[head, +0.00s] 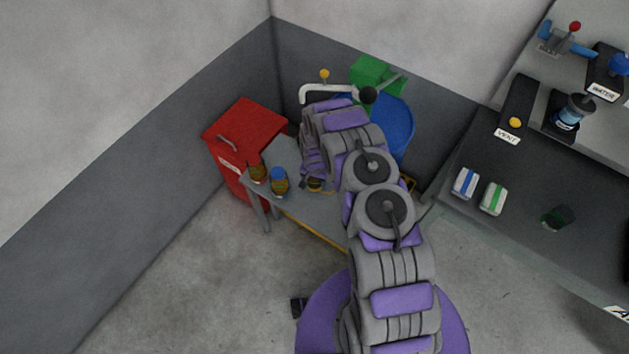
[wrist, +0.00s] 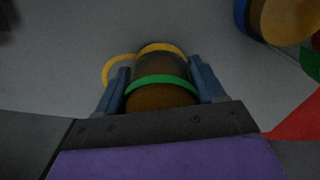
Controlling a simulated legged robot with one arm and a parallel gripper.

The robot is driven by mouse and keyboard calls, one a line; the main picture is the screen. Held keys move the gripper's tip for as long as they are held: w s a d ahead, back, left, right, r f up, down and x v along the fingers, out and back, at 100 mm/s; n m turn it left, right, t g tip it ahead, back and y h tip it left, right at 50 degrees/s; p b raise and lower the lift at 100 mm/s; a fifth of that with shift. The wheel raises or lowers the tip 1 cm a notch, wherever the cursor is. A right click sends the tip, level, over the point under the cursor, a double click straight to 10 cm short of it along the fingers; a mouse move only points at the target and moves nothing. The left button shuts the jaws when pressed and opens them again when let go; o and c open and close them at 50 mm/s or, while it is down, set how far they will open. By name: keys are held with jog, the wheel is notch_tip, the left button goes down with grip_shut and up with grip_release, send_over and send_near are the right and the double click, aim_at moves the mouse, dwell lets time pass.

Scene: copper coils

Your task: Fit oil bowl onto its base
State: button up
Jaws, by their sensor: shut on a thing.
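In the wrist view my gripper (wrist: 160,84) has its two blue-grey fingers on either side of a brown bowl (wrist: 163,97) with a green band, and is shut on it. A yellow edge shows at the bowl's far end. A yellow ring (wrist: 117,64) shows just beyond the left finger, partly hidden by it. I cannot tell whether the bowl is touching the ring or the surface. In the head view my gripper (head: 310,182) is low over the small grey table (head: 312,211), mostly hidden by my arm. I cannot tell which part is the base.
An amber container with a blue top (head: 279,178) and another amber container (head: 257,173) stand on the table's left end. A red cabinet (head: 243,135) is beside it. A blue round thing (head: 395,125) and a green block (head: 370,71) are behind my arm. A dark counter (head: 533,190) is at right.

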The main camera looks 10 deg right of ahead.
jog(key=shift+a+f, duration=0.1)
jog(key=shift+f, duration=0.65)
jog(key=shift+d, duration=0.35)
jog(key=o, duration=0.9)
jog(key=shift+f, duration=0.15)
jog(key=o, duration=0.4)
jog(key=shift+s+a, duration=0.1)
jog(key=shift+a, duration=0.1)
